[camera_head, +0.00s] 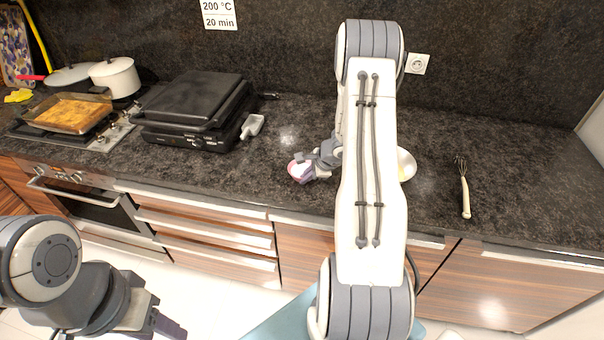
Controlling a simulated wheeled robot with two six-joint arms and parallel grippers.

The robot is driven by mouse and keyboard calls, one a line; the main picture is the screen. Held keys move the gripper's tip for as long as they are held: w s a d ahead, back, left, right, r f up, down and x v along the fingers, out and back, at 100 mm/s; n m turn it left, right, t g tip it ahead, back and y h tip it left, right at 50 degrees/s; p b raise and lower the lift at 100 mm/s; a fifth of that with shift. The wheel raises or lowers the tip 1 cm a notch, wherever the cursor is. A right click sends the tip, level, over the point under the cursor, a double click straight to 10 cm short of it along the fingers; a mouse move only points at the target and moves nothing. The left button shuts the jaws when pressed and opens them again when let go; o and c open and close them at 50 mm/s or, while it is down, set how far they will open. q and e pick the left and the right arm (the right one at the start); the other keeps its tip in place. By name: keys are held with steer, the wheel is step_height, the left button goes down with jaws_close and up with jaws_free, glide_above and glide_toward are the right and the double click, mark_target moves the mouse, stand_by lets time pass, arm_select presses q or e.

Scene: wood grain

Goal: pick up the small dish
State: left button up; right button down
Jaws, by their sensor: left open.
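The small dish (293,168), pinkish with a pale inside, is on the dark worktop near its front edge, left of my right arm. My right gripper (308,173) is at the dish, its fingers overlapping the dish's right side. Its fingers are small and partly merge with the dish, so I cannot tell whether they grip it. My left gripper (165,321) is open and empty, low at the bottom left, over the floor and away from the worktop.
A bowl (406,165) is partly hidden behind my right arm. A whisk (464,188) lies to its right. A black contact grill (195,112) and a white-ended utensil (252,126) are on the left. A baking dish (68,114) and a white pot (116,78) stand further left.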

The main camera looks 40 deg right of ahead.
steer(key=shift+r, duration=0.1)
stand_by(0.3)
steer(key=r, duration=0.4)
steer(key=shift+d+r, duration=0.3)
steer(key=shift+d, duration=0.1)
steer(key=s+d+r+p, duration=0.1)
steer(key=d+r, duration=0.7)
steer(key=d, duration=0.2)
steer(key=shift+s+d+r, duration=0.15)
steer(key=shift+s+d, duration=0.05)
steer(key=shift+d, duration=0.2)
steer(key=shift+p, duration=0.3)
step_height(320, 180, up, 3)
steer(key=shift+p, duration=1.15)
